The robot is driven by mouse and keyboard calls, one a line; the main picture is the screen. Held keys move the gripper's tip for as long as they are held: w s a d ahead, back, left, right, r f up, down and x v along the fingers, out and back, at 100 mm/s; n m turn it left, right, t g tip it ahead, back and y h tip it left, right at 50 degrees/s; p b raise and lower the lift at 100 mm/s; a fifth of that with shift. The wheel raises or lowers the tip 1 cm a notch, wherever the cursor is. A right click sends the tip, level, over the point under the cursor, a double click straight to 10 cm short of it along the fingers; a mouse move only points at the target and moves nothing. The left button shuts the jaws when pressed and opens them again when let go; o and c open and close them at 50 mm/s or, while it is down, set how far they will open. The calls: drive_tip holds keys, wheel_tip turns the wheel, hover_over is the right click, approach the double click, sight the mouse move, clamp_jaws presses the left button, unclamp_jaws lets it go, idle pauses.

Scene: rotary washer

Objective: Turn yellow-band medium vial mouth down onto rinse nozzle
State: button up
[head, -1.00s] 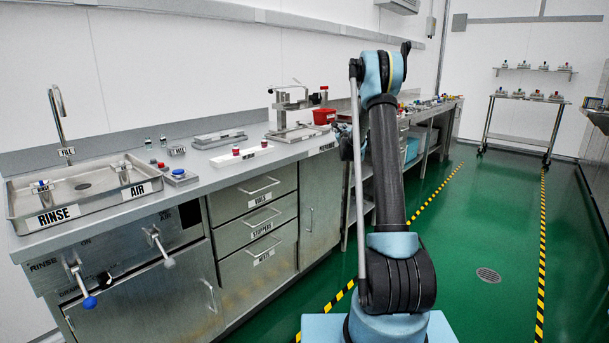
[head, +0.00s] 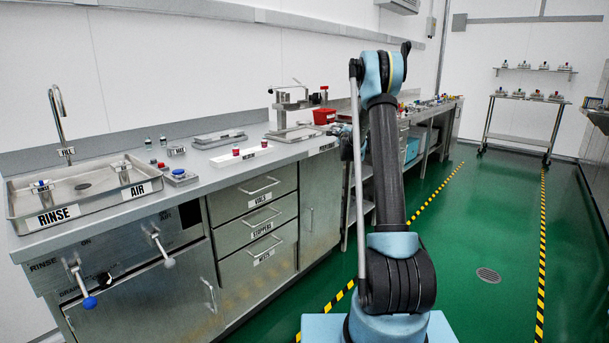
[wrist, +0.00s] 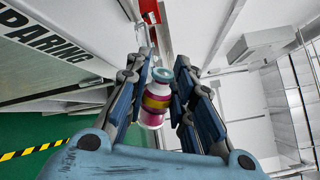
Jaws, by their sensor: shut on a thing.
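The yellow-band vial (wrist: 156,101) is between the fingers of my gripper (wrist: 161,72) in the wrist view. The stopper end points toward the top of the wrist picture. The rinse nozzle (head: 43,188), with a blue part, stands in the sink tray (head: 94,214) at the far left, behind the RINSE label. The gripper is far to the right of it.
Red-topped vials sit on a white tray (head: 240,158). A press (head: 291,105) and red bin (head: 324,117) stand farther right. Open green floor (head: 480,225) lies right of my arm.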

drive_tip(key=n, duration=1.1)
drive_tip(key=shift+a, duration=0.15)
